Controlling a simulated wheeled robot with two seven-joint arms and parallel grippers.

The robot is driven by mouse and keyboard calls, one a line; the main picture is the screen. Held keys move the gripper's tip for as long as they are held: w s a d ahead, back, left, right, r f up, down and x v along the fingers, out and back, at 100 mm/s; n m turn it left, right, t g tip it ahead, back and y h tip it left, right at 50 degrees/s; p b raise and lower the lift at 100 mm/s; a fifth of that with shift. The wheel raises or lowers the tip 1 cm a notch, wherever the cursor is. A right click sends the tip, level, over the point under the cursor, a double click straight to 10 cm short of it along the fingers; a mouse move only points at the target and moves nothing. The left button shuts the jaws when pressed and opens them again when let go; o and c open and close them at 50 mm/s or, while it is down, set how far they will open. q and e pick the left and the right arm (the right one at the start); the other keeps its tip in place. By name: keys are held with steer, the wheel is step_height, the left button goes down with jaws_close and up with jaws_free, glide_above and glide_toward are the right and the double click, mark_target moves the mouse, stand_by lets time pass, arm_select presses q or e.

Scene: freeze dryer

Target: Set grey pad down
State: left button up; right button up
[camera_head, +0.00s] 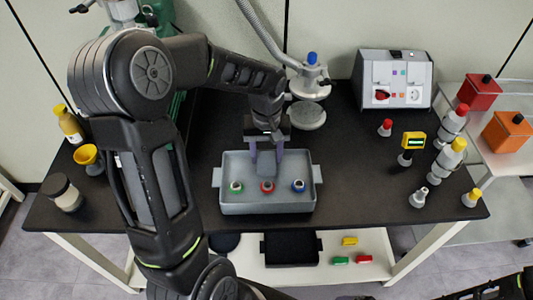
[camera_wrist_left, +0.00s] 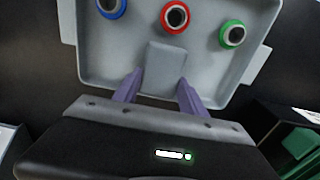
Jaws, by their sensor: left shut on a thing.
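The grey pad (camera_head: 267,165) is a small flat piece at the back half of the grey tray (camera_head: 266,208). My left gripper (camera_head: 266,155) comes down over the tray's back edge with its purple fingers on either side of the pad. In the left wrist view the pad (camera_wrist_left: 165,62) sits between the fingertips of the left gripper (camera_wrist_left: 160,78), which is shut on it. The pad is over the tray floor; whether it touches the floor I cannot tell. My right gripper is not in view.
In the tray stand vials with a green ring (camera_head: 236,187), a red ring (camera_head: 267,187) and a blue ring (camera_head: 298,185). A round metal plate (camera_head: 306,115) is behind. A control box (camera_head: 393,80) and several bottles stand right. The black table (camera_head: 345,180) is clear right of the tray.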

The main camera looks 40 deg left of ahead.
mark_target(266, 157)
arm_select(q)
steer(key=shift+f, duration=0.15)
steer(key=shift+f, duration=0.1)
steer(key=shift+f, duration=0.15)
steer(key=o, duration=1.3)
steer(key=shift+r, duration=0.4)
step_height(266, 157, up, 12)
steer(key=shift+f, duration=0.15)
